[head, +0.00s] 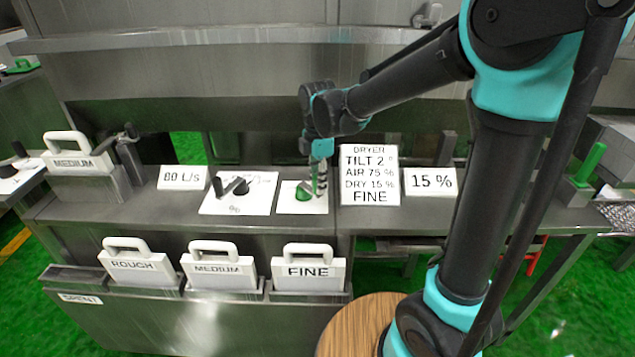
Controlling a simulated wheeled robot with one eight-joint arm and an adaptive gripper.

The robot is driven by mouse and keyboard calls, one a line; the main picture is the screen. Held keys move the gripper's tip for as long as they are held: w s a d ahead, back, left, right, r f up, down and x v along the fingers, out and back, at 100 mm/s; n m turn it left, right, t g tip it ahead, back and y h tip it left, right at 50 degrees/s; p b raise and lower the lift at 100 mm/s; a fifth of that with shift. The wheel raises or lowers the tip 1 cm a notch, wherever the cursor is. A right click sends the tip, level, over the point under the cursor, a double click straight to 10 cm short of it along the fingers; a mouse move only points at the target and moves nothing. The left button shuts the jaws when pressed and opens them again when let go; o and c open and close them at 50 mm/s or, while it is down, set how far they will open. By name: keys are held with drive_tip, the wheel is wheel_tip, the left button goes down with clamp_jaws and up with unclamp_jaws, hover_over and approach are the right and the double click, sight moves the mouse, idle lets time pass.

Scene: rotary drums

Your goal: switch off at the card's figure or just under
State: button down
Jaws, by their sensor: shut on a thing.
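The white card (370,176) stands on the bench and reads DRYER, TILT 2°, AIR 75 %, DRY 15 %, FINE. A white display (431,181) just right of it reads 15 %. A white plate (291,208) left of the card bears a green switch (303,193). My gripper (319,183) reaches down over this plate's right side and is shut on the green switch. The fingers partly hide the switch, so its exact setting cannot be read.
Handled screens marked ROUGH (140,266), MEDIUM (218,268) and FINE (308,271) sit in the front rack. Another MEDIUM screen (76,163) stands at far left. A green lever (588,166) is at right.

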drive_tip(key=c, duration=1.3)
unclamp_jaws()
wheel_tip(320, 180, up, 12)
drive_tip(key=shift+s, duration=0.1)
